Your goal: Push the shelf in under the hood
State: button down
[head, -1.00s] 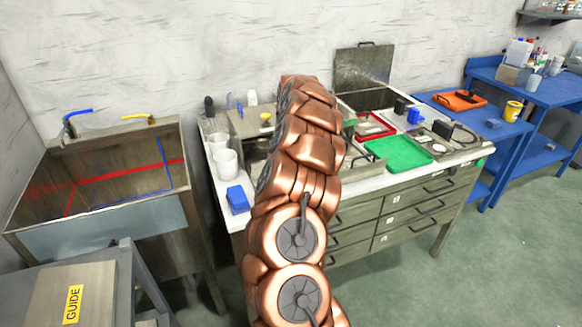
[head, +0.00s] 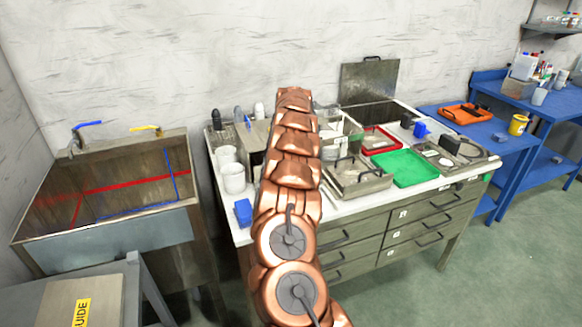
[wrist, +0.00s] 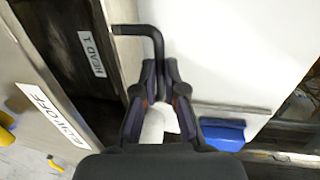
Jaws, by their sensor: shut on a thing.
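In the wrist view my gripper (wrist: 160,105) is shut on the end of a bent black handle (wrist: 150,32). The handle joins a narrow pale strip (wrist: 121,60), seemingly the front edge of the shelf, beside a dark opening. The grey hood (wrist: 45,105) is at the left, with one label on its edge and another in the opening. A white piece (wrist: 154,128) shows between the fingers; I cannot tell what it is. In the head view the hood (head: 254,138) is partly behind my copper arm. My gripper and the shelf are hidden there.
A blue block (head: 243,213) lies on the white counter near its left end; it also shows in the wrist view (wrist: 222,133). White cups (head: 233,178) stand behind it. A metal tray (head: 352,190) and a green tray (head: 405,168) are right of my arm. A sink (head: 100,210) is left.

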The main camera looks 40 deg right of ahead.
jog(key=shift+w+d, duration=0.1)
jog(key=shift+w, duration=0.05)
jog(key=c, duration=1.2)
grip_release()
jog(key=shift+f, duration=0.1)
jog(key=r, duration=0.4)
jog(key=s+r, duration=0.1)
jog(key=r, duration=0.3)
jog(key=s+a+r, duration=0.1)
jog(key=r, duration=0.2)
jog(key=shift+r, duration=0.4)
